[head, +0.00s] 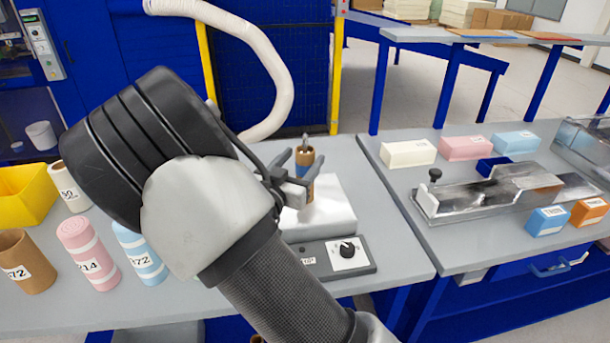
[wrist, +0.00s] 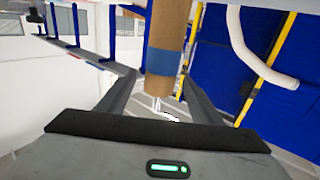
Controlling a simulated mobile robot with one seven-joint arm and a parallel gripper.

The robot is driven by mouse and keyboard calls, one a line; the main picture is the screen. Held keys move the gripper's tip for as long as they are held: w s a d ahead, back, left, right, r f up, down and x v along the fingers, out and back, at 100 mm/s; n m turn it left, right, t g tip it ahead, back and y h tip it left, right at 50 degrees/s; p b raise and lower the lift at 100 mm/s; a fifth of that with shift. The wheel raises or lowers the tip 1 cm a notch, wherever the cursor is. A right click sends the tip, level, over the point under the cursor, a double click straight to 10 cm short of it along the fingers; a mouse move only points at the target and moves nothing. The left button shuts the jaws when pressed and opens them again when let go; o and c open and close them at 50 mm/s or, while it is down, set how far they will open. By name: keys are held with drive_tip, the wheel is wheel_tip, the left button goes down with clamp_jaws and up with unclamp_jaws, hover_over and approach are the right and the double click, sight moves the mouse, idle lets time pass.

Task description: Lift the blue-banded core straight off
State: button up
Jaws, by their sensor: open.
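The blue-banded core (head: 304,157) is a brown cardboard tube with a blue band, standing upright over the pale block of a bench device. A thin metal tip shows at its top. In the wrist view the core (wrist: 168,35) runs down the middle of the picture, with its blue band (wrist: 165,63) level with the fingers. My gripper (head: 296,168) is open, its fingers reaching to either side of the core around the band. In the wrist view the gripper (wrist: 158,82) shows gaps beside the core. The core's lower end is partly hidden by a finger in the head view.
The pale block (head: 325,212) has a control box with a black knob (head: 347,249) in front. Pink (head: 88,252), blue-striped (head: 142,258) and brown (head: 25,262) rolls and a yellow bin (head: 25,190) stand left. A metal fixture (head: 505,190) and foam blocks (head: 465,148) occupy the right table.

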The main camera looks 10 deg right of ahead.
sight(311, 147)
drive_tip(key=shift+x, duration=3.15)
drive_tip(key=c, duration=1.4)
drive_tip(key=shift+r, duration=0.1)
